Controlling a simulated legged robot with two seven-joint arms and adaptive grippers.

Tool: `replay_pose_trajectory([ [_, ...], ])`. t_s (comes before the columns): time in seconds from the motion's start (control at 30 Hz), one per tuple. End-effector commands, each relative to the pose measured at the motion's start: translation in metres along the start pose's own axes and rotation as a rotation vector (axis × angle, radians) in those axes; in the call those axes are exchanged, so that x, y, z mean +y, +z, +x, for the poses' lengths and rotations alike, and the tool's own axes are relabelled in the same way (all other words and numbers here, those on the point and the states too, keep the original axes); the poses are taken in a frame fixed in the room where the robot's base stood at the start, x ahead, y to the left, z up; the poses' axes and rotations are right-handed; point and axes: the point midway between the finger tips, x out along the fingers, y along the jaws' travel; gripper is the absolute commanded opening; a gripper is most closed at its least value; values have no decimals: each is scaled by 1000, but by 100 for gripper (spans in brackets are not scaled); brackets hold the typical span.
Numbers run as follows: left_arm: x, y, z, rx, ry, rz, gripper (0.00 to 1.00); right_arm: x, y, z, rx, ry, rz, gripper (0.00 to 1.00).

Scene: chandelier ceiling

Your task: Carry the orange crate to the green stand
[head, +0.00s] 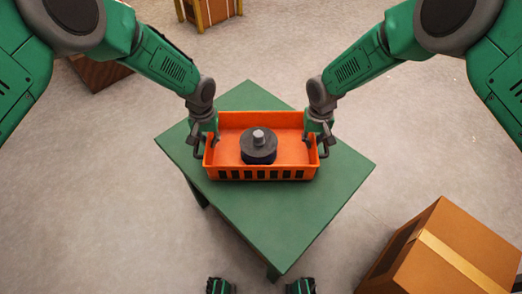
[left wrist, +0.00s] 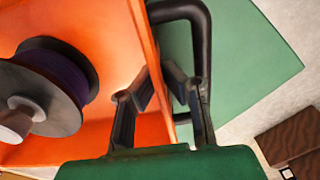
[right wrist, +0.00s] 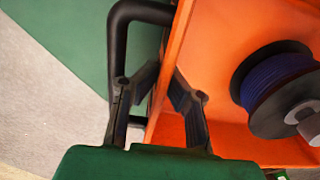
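The orange crate (head: 229,124) is upright over the green stand (head: 262,222), a square table top. I cannot tell whether its base touches the top. A dark spool with a grey hub (head: 258,147) sits inside it; it also shows in the left wrist view (left wrist: 65,75) and right wrist view (right wrist: 270,90). My left gripper (left wrist: 158,85) is shut on the crate's left wall, beside a black handle (left wrist: 205,45). My right gripper (right wrist: 165,82) is shut on the right wall, beside the other handle (right wrist: 118,50). Each has one finger inside the crate and one outside.
A taped cardboard box (head: 445,250) stands on the floor at the lower right. A brown box (head: 98,72) is at the upper left and a wooden crate (head: 210,10) at the top. Floor around the stand is mostly clear.

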Motion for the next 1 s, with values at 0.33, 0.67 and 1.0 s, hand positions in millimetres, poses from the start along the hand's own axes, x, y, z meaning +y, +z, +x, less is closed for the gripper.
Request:
replay_pose_trajectory([
  [0.33, 0, 0, 5, 0, -1, 0, 26, 1, 0, 5, 0, 1, 0, 26],
  [0.67, -2, 0, 6, -1, -3, -1, 26, 2, 0, 6, -1, 3, 1, 26],
  [1.0, -1, -2, -28, 2, -1, -1, 26, 2, 0, 6, -2, 3, 1, 26],
])
